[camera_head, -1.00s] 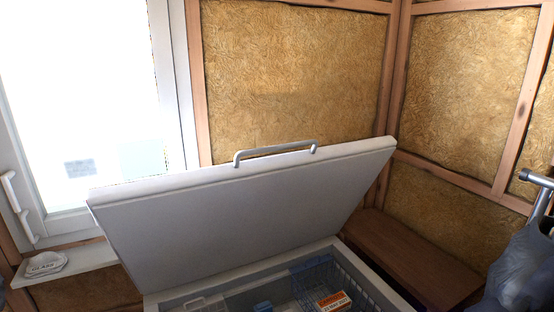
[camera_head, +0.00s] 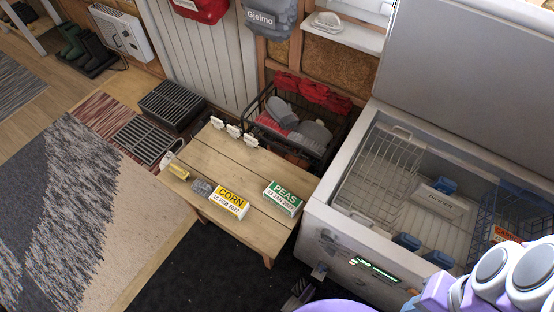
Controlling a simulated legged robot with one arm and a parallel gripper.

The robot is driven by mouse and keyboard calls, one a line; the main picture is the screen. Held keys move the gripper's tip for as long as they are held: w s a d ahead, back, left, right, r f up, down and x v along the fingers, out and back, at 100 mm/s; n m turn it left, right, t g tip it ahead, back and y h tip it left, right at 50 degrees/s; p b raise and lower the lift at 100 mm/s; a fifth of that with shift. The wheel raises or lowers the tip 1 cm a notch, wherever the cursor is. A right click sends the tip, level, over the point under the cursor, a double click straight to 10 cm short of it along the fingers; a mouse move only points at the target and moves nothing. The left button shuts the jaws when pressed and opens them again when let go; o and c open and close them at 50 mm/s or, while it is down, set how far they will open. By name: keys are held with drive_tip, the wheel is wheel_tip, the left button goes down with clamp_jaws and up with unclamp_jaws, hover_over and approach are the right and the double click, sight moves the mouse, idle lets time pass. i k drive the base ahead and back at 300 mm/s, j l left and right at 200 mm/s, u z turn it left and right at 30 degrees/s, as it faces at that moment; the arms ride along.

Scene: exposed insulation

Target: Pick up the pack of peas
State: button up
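The pack of peas (camera_head: 283,197) is a small green and white box labelled PEAS. It lies on the right part of a low wooden table (camera_head: 250,165), near the edge facing the chest freezer. A yellow and white pack of corn (camera_head: 229,203) lies to its left, apart from it. Nothing covers the peas. Purple and white parts of my own body show at the bottom right, but I cannot make out my gripper's fingers.
The open chest freezer (camera_head: 318,205) stands right of the table, with wire baskets and an orange-labelled pack (camera_head: 506,235) inside. A black wire crate (camera_head: 338,150) with gloves stands behind the table. Dark floor mat (camera_head: 195,270) lies clear in front.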

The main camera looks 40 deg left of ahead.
sight(285, 200)
drive_tip(key=u, duration=1.75)
drive_tip(key=i+j+z, duration=0.1)
drive_tip(key=z, duration=0.55)
drive_tip(key=i+j+z, duration=0.1)
drive_tip(key=j+z, duration=0.25)
drive_tip(key=j, duration=0.75)
drive_tip(key=j+z, duration=0.35)
drive_tip(key=j, duration=1.45)
drive_tip(key=k, duration=0.1)
